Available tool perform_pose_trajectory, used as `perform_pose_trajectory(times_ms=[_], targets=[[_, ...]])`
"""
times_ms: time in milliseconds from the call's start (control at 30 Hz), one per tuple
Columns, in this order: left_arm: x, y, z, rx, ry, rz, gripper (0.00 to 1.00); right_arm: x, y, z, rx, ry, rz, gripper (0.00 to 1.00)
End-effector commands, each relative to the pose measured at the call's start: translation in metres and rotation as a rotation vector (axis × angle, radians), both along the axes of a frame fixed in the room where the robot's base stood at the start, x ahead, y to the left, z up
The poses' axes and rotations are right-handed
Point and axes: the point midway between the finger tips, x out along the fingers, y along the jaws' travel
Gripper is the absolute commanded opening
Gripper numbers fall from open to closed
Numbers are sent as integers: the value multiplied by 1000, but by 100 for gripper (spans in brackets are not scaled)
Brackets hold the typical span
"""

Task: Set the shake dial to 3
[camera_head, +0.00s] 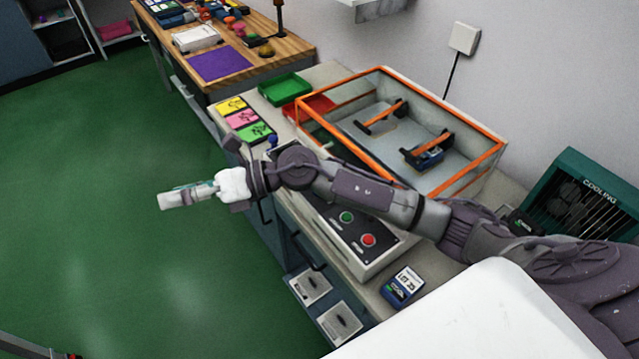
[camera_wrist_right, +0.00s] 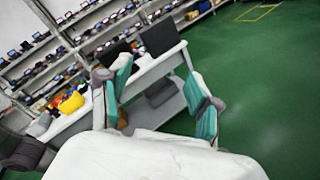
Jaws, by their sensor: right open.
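A control panel (camera_head: 344,238) on the front of the bench unit carries a green button (camera_head: 346,217) and a red button (camera_head: 368,240). No shake dial can be made out; my right arm crosses over and hides part of the panel. My right gripper (camera_head: 180,196) is out over the green floor, left of the bench and well apart from the panel. In the right wrist view its teal-padded fingers (camera_wrist_right: 160,98) stand apart with nothing held between them. My left gripper is not in view.
An orange-framed clear box (camera_head: 471,171) with orange-handled fixtures stands behind my right arm. A small blue-black device (camera_head: 402,287) lies right of the panel. A green tray (camera_head: 285,89), coloured cards (camera_head: 242,119) and a wooden table (camera_head: 287,49) are farther back.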

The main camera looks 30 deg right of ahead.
Motion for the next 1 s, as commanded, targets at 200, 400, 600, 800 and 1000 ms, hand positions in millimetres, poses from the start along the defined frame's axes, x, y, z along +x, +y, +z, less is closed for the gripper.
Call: perform_pose_trajectory(times_ms=[200, 400, 600, 800, 1000], targets=[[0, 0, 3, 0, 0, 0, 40, 22, -92, -74, -756, -198, 275, 63], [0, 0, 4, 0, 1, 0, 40, 48, -224, -84, -1296, -147, 379, 63], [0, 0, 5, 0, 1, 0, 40, 53, -292, -69, -1527, -59, 403, 63], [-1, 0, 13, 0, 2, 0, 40, 53, -300, -83, -1554, -40, 408, 63], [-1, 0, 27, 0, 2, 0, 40, 54, -301, -123, -1551, -39, 411, 63]])
